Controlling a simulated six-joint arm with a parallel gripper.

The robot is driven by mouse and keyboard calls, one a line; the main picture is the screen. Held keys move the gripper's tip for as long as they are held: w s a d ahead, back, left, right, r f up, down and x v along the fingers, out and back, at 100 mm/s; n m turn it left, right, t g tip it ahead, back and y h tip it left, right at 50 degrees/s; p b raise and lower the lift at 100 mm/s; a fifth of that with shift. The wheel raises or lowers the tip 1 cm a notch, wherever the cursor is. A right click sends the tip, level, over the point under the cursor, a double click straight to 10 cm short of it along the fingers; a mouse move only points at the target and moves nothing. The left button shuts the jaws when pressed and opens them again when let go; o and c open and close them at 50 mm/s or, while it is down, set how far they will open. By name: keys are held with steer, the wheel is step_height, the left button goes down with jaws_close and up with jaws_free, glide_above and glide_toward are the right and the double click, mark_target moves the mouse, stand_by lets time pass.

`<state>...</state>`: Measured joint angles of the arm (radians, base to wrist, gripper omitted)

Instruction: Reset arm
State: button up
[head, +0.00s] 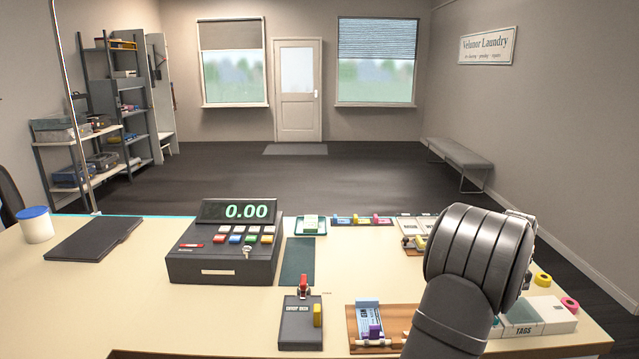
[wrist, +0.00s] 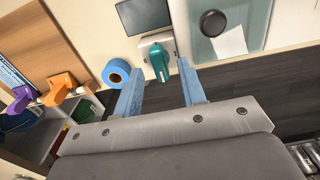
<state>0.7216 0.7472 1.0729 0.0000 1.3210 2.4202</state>
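My gripper (wrist: 162,72) shows in the wrist view with its two blue fingers spread apart and nothing between their pads. Just beyond the fingertips is a teal handle (wrist: 160,60) on a small pale block on the counter; I see no contact with it. In the head view my arm stands in the right foreground, over the right part of the counter (head: 130,300). It hides my fingers and part of the counter in that view.
A cash register (head: 222,252) reading 0.00 stands left of centre. In front are a dark box with a red switch (head: 303,287) and a wooden tray (head: 352,340). A TAGS box (head: 553,315) is right of my arm. A blue tape roll (wrist: 116,72) lies near my left finger.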

step_height(320, 180, up, 16)
step_height(320, 180, down, 18)
steer(key=shift+r+n, duration=0.2)
steer(key=shift+n, duration=0.3)
steer(key=n, duration=0.4)
steer(key=shift+n, duration=0.3)
steer(key=n, duration=0.6)
steer(key=shift+n, duration=0.3)
steer(key=shift+r, duration=0.1)
